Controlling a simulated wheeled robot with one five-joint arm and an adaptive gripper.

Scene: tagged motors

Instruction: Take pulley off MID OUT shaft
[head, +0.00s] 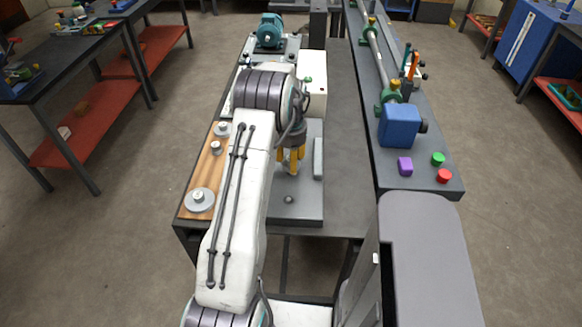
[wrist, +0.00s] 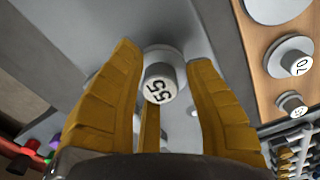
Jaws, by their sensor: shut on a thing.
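A grey pulley (wrist: 163,80) with a white face marked "55" sits between the yellow fingers of my gripper (wrist: 166,62) in the wrist view. My gripper is shut on it. In the head view my gripper (head: 292,158) points down over the grey base plate (head: 306,208), and my arm and fingers hide the pulley. I cannot tell whether the pulley is still around a shaft. No MID OUT label is readable. A small round grey fitting (head: 289,199) shows on the plate in front of my gripper.
A wooden board (head: 190,212) left of the plate bears grey pulleys, including a wide one (head: 200,199); one (wrist: 293,58) is marked "70". A white box (head: 313,78) and a green motor (head: 270,32) stand behind. The right bench has a blue block (head: 400,125) and coloured pieces.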

